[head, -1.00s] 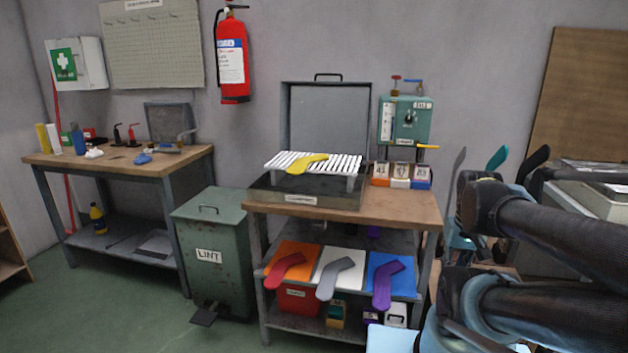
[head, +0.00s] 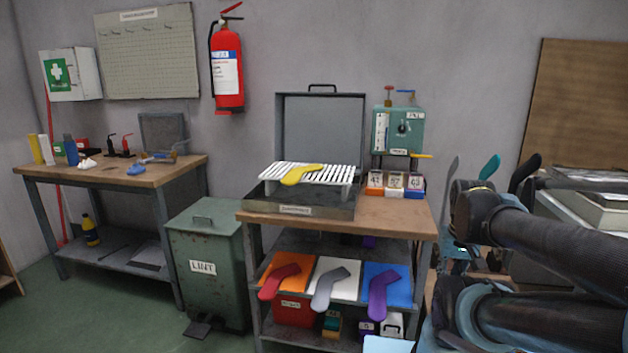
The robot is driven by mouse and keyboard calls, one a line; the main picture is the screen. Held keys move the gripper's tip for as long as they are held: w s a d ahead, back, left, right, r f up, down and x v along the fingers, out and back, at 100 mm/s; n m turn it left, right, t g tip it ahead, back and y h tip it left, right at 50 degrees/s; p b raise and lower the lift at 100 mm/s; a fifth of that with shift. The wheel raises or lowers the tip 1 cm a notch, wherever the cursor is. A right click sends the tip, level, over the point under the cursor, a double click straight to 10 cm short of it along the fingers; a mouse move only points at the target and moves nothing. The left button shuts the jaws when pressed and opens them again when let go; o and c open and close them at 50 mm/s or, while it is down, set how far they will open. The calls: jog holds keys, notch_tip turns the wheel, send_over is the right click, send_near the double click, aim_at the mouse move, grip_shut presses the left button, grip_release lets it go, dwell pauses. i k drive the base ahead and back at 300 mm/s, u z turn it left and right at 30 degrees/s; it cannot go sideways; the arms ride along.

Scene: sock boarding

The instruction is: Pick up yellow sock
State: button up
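The yellow sock (head: 300,174) lies flat on a white slatted rack (head: 338,174). The rack stands in an open grey metal case or tray (head: 330,208) on the wooden-topped workbench (head: 385,225), its lid raised behind. My dark arm links fill the right side of the head view, to the right of the bench. My gripper cannot be made out in this view, and nothing touches the sock.
Red (head: 280,279), grey (head: 328,287) and purple (head: 381,291) sock shapes lie on coloured panels below the benchtop. Small numbered boxes (head: 395,184) and a green machine (head: 398,130) stand right of the rack. A green LINT bin (head: 205,262) stands left of the bench.

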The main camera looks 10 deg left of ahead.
aim_at(294, 175)
jog(key=u, duration=0.9)
